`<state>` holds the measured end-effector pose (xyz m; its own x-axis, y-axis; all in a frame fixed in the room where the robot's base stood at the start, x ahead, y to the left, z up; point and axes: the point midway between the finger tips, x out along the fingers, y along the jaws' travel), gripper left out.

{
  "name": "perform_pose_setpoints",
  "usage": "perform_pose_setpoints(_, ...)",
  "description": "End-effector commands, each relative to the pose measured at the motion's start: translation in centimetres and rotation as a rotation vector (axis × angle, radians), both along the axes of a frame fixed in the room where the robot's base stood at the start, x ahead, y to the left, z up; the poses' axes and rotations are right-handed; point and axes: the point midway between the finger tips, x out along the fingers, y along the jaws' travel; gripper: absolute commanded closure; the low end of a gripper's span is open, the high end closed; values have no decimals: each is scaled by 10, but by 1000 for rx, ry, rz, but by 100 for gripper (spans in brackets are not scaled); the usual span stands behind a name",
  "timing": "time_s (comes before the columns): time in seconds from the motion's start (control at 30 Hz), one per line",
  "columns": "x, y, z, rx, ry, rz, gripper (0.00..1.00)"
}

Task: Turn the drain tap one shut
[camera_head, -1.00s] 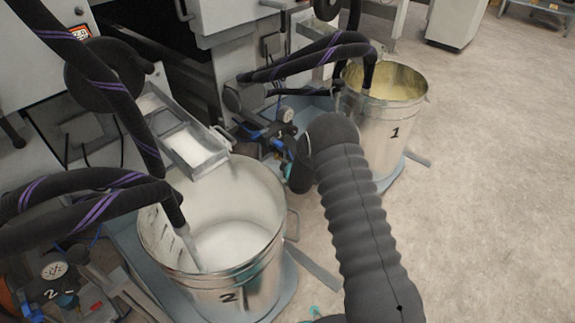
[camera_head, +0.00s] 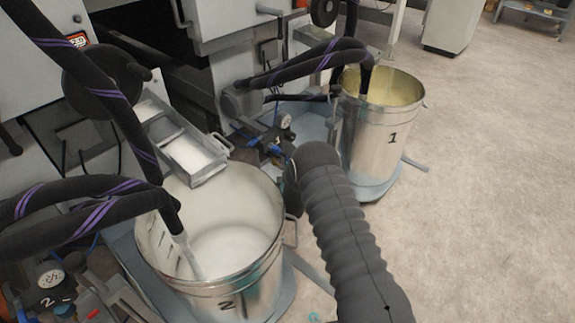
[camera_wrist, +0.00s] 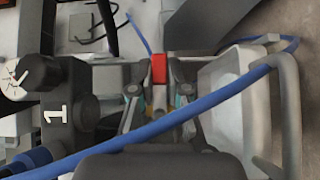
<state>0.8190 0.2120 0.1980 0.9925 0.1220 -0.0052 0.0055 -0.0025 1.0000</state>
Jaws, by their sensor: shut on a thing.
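In the wrist view the red handle (camera_wrist: 158,68) of the drain tap sits between the fingertips of my gripper (camera_wrist: 158,92). The fingers are shut on it, one on each side. The black block left of it carries a white label 1 (camera_wrist: 56,113). The handle's far end shows above the fingertips; the tap body below it is hidden by my gripper. In the head view my dark, sleeved arm reaches to the pump unit (camera_head: 262,140) left of bucket 1 (camera_head: 378,135); my gripper and the handle are hidden behind the arm there.
A blue hose (camera_wrist: 215,97) crosses the wrist view in front of my gripper. A gauge with a black knob (camera_wrist: 38,74) is at left, and a grey bent bar (camera_wrist: 288,110) at right. Bucket 2 (camera_head: 255,290) stands left of my arm.

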Motion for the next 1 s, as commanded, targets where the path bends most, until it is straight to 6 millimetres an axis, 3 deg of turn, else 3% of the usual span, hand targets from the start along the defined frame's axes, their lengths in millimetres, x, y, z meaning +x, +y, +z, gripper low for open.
perform_pose_setpoints(0.5,1,2,4,-11,-23,4,100)
perform_pose_setpoints(0.53,1,2,4,-11,-23,4,83)
perform_pose_setpoints(0.63,1,2,3,-11,-22,3,59)
perform_pose_setpoints(1.0,-3,-1,2,-12,-18,0,59)
